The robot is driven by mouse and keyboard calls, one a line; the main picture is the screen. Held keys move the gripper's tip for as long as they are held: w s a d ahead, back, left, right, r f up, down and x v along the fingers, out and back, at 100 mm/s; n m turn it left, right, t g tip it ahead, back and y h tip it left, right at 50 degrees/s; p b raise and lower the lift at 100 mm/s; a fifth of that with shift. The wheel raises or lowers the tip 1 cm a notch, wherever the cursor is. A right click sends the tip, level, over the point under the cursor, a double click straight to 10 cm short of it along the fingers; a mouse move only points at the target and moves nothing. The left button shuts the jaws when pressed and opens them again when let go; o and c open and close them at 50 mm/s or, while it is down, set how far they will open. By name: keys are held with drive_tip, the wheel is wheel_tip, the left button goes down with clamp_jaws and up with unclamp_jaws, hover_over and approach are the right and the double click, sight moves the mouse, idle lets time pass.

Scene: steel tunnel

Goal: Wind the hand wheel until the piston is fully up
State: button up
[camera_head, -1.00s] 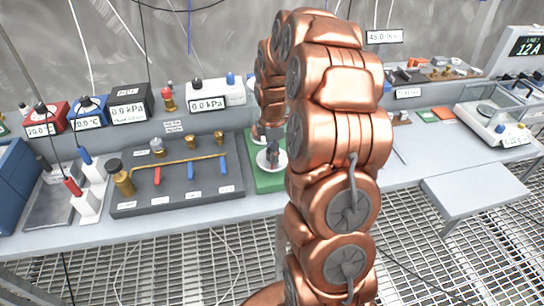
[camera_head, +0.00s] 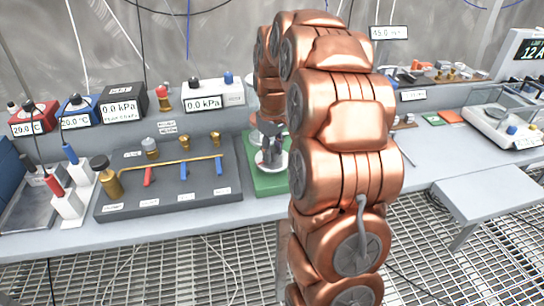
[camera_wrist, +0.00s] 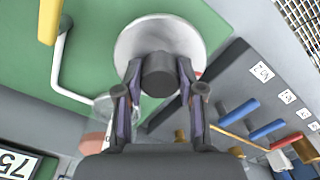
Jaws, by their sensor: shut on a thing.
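The hand wheel is a pale round disc (camera_wrist: 140,38) with a dark grey knob (camera_wrist: 158,75) standing on it. In the wrist view my gripper (camera_wrist: 158,82) has one finger on each side of the knob and is shut on it. In the head view the wheel (camera_head: 262,167) sits on a green base plate (camera_head: 265,185), and my gripper (camera_head: 269,150) comes down on it from above. My arm covers the area to the right of the wheel. I cannot make out the piston for sure in either view.
A grey valve board (camera_head: 165,185) with red and blue levers stands left of the green base. Gauge boxes (camera_head: 120,105) line the shelf behind. A balance (camera_head: 500,120) stands at the right. In the wrist view a bent white pipe (camera_wrist: 60,70) lies beside the wheel.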

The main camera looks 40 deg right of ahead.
drive_tip(key=m+b, duration=0.2)
drive_tip(key=m, duration=0.3)
drive_tip(key=shift+f+m, duration=0.1)
drive_tip(key=shift+m, duration=0.2)
drive_tip(key=m+b, duration=0.1)
drive_tip(key=m, duration=0.4)
drive_tip(key=shift+w+b, duration=0.1)
drive_tip(key=shift+b, duration=0.25)
drive_tip(key=m, duration=0.5)
drive_tip(key=shift+r+m, duration=0.2)
drive_tip(key=shift+m, duration=0.2)
drive_tip(key=m+p, duration=0.1)
drive_tip(key=m, duration=0.4)
drive_tip(key=shift+m, duration=0.3)
drive_tip(key=o, duration=1.1)
drive_tip(key=shift+o, duration=0.2)
